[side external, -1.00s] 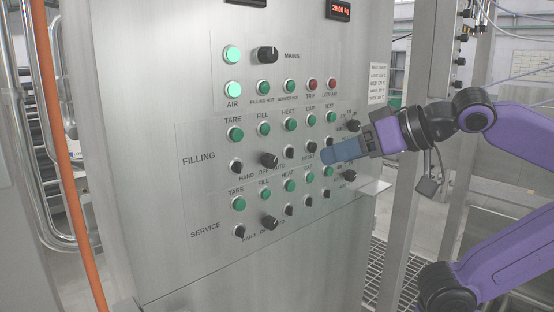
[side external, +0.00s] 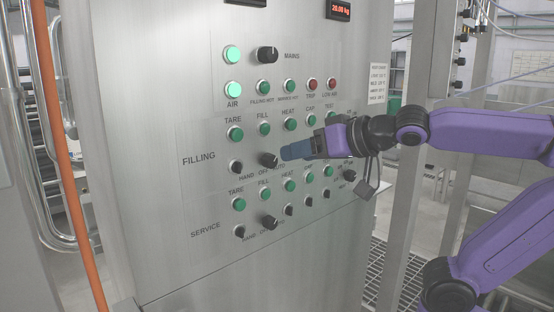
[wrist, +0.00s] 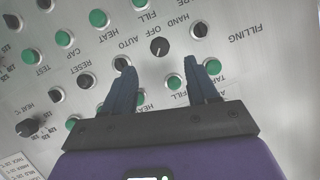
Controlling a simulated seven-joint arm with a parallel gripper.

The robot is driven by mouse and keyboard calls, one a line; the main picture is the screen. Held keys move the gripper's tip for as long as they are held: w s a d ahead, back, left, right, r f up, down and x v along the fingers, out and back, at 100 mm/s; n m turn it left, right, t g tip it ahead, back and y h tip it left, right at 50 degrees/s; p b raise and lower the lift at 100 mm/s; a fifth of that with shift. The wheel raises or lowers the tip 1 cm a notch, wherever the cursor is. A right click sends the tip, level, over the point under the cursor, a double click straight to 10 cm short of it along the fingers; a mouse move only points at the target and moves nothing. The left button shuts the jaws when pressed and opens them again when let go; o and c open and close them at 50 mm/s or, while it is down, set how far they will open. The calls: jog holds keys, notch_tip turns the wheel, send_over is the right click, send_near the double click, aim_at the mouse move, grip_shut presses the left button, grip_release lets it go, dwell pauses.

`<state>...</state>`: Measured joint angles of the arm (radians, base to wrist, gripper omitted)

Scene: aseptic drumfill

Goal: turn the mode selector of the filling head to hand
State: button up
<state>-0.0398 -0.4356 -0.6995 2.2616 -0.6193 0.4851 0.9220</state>
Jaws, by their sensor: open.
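The filling mode selector (side external: 269,160) is a black rotary knob in the FILLING row of the steel panel, with HAND, OFF and AUTO lettered by it. In the wrist view the knob (wrist: 159,47) appears just past the fingertips, about between them, with the lettering upside down. I cannot tell clearly which position it points to. My gripper (side external: 285,154) is just right of the knob in the side view. In the wrist view my gripper (wrist: 170,66) has its two blue fingers spread apart, with nothing between them.
The FILLING row's small black knob (side external: 236,167) is left of the selector. Green buttons (side external: 264,128) line up above. A similar SERVICE selector (side external: 269,222) sits below. The MAINS knob (side external: 268,54) is higher. An orange pipe (side external: 66,150) stands at the left.

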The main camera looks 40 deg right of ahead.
aim_at(274, 159)
jog(key=x, duration=0.7)
jog(key=shift+w, duration=0.1)
jog(key=c, duration=1)
